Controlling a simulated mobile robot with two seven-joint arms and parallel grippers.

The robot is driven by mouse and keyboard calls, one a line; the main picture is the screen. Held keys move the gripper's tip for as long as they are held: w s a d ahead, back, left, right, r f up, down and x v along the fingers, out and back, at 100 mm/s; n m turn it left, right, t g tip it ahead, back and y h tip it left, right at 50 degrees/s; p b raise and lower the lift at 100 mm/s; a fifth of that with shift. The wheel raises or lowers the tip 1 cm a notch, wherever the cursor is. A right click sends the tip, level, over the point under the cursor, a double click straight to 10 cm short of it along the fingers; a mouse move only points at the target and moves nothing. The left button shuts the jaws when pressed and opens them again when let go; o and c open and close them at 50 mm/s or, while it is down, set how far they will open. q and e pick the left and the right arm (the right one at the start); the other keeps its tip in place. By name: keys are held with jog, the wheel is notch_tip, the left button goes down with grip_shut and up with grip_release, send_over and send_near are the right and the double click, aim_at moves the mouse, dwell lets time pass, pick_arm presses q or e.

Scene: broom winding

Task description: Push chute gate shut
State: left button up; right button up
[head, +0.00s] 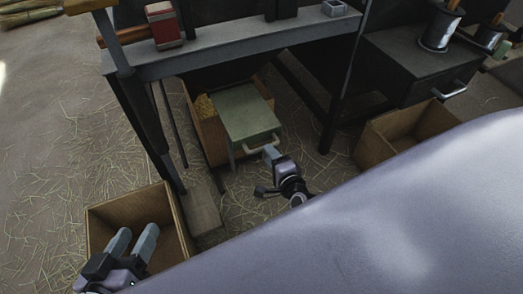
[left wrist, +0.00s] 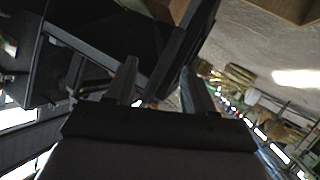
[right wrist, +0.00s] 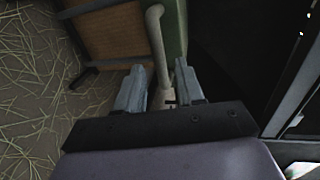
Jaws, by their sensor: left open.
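The chute gate is a green panel (head: 247,112) with a pale bar handle (head: 262,146) at its near end. It lies over a wooden chute box (head: 211,132), whose left part shows open with yellow straw inside. My right gripper (head: 270,153) is at the handle. In the right wrist view the handle (right wrist: 157,40) runs down between the two fingers (right wrist: 162,78); whether they grip it is unclear. The panel's green edge (right wrist: 174,25) shows beside it. My left gripper (head: 136,240) is open and empty over a wooden crate at the lower left.
The wooden crate (head: 96,229) stands on the straw-strewn floor, and another open crate (head: 398,128) stands at the right. A grey bench beam (head: 230,53) with dark legs spans above the chute. A dark drawer cabinet (head: 413,64) is at the right.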

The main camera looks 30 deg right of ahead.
jog(key=b+x, duration=0.2)
jog(key=x, duration=0.2)
jog(key=shift+w+f, duration=0.2)
jog(key=shift+w, duration=0.15)
pick_arm(q)
jog(key=shift+d+f, duration=0.1)
jog(key=shift+f, duration=0.1)
pick_arm(e)
jog(key=shift+w, duration=0.15)
